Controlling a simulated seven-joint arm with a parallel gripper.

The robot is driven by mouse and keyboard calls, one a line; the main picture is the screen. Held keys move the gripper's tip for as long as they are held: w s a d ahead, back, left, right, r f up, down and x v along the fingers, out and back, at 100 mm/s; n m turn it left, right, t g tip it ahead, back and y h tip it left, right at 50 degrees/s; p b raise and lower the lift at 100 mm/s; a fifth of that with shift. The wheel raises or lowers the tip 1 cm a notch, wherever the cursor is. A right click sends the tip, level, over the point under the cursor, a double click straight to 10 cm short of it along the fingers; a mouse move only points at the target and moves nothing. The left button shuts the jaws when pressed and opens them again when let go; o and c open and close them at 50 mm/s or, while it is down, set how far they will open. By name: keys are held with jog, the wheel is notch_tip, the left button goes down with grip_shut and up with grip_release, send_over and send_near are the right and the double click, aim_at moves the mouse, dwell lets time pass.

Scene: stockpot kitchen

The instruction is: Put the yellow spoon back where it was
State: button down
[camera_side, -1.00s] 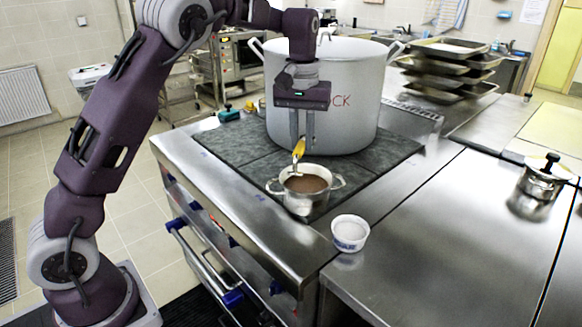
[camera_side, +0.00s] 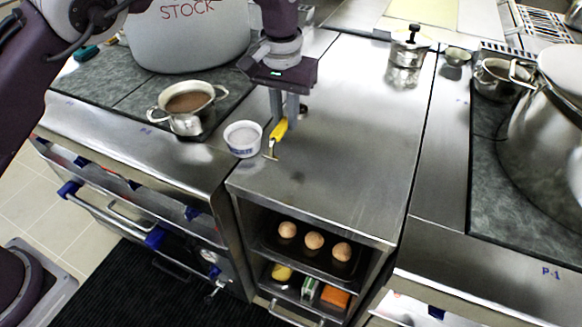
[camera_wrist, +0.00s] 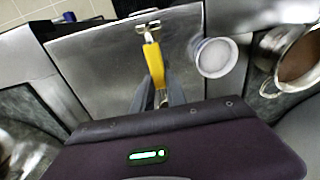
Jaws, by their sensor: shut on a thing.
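The yellow spoon (camera_side: 279,130) is in my gripper (camera_side: 284,121), which is shut on its yellow handle. The spoon is tilted, with its metal end pointing down over the steel counter, to the right of the white bowl. I cannot tell whether its tip touches the counter. In the wrist view the spoon (camera_wrist: 155,66) lies between my gripper's fingers (camera_wrist: 159,92), with its metal end pointing away from me. The white bowl (camera_side: 243,139) stands close to the left of the spoon on the counter. The small pot (camera_side: 188,110) of brown liquid sits on the dark cooktop.
A large stockpot (camera_side: 190,40) stands behind the small pot. Another large pot (camera_side: 550,120) is at the far right. Below the counter, open shelves hold eggs (camera_side: 314,240). The counter's middle is clear.

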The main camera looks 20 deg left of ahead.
jog(key=f, duration=0.7)
jog(key=d+f, duration=0.1)
jog(key=f, duration=0.2)
jog(key=shift+s+f, duration=0.15)
jog(key=shift+f, duration=0.1)
jog(key=shift+f, duration=0.1)
jog(key=c, duration=1.3)
grip_release()
jog(key=shift+c, duration=0.2)
notch_tip(320, 180, up, 12)
jog(key=shift+s, duration=0.4)
jog(key=shift+r, duration=0.2)
